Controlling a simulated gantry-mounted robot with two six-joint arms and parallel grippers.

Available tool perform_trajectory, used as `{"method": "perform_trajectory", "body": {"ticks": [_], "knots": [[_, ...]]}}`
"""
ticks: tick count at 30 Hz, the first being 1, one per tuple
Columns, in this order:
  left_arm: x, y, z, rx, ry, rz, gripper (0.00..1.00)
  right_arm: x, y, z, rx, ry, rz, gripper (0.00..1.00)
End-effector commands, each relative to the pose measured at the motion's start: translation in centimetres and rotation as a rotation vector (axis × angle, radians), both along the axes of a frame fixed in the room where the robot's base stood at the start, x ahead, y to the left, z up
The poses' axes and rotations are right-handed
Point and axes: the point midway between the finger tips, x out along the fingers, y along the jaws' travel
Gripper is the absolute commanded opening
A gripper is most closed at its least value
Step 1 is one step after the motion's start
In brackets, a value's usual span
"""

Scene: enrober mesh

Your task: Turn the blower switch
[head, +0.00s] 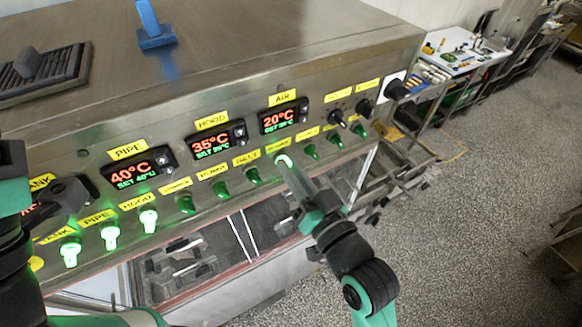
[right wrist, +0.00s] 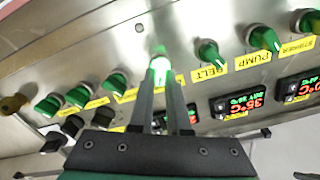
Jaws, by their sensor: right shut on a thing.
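The switch in my right gripper is the knob (head: 283,159) just right of the belt switch (head: 253,176) on the steel control panel. The small yellow label (head: 279,146) above it is too small to read surely. The knob glows green-white. My right gripper (head: 288,168) is shut on it. In the right wrist view the glowing knob (right wrist: 160,66) sits between the fingertips (right wrist: 160,82), which hide part of it. My left arm (head: 22,215) is at the left edge, with a dark part (head: 62,198) before the panel; its finger state is unclear.
Lit tank (head: 70,252), pipe (head: 110,235) and hood (head: 148,219) switches stand at the left. Unlit stirrer (head: 185,205) and pump (head: 222,189) switches, and several more at right, flank the held knob closely. Displays such as the air one (head: 281,118) sit above.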

Motion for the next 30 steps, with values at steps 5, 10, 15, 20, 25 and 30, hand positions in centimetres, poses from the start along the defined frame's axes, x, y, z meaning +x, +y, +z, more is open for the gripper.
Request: {"method": "perform_trajectory", "body": {"ticks": [5, 10, 15, 20, 25, 30], "knots": [[0.0, 0.0, 0.0, 0.0, 0.0, 0.0, 0.5, 0.03, -0.05, 0.01, 0.065, 0.033, 0.0, 0.0], [0.0, 0.0, 0.0, 0.0, 0.0, 0.0, 0.5, 0.04, -0.08, -0.01, 0.096, 0.049, 0.0, 0.0], [0.0, 0.0, 0.0, 0.0, 0.0, 0.0, 0.5, 0.04, -0.07, -0.01, 0.105, 0.054, 0.0, 0.0], [0.0, 0.0, 0.0, 0.0, 0.0, 0.0, 0.5, 0.04, -0.08, -0.02, 0.105, 0.054, 0.0, 0.0], [0.0, 0.0, 0.0, 0.0, 0.0, 0.0, 0.5, 0.05, -0.07, -0.03, 0.104, 0.053, 0.0, 0.26], [0.0, 0.0, 0.0, 0.0, 0.0, 0.0, 0.5, 0.04, -0.08, -0.03, 0.104, 0.053, 0.0, 0.45]]}}
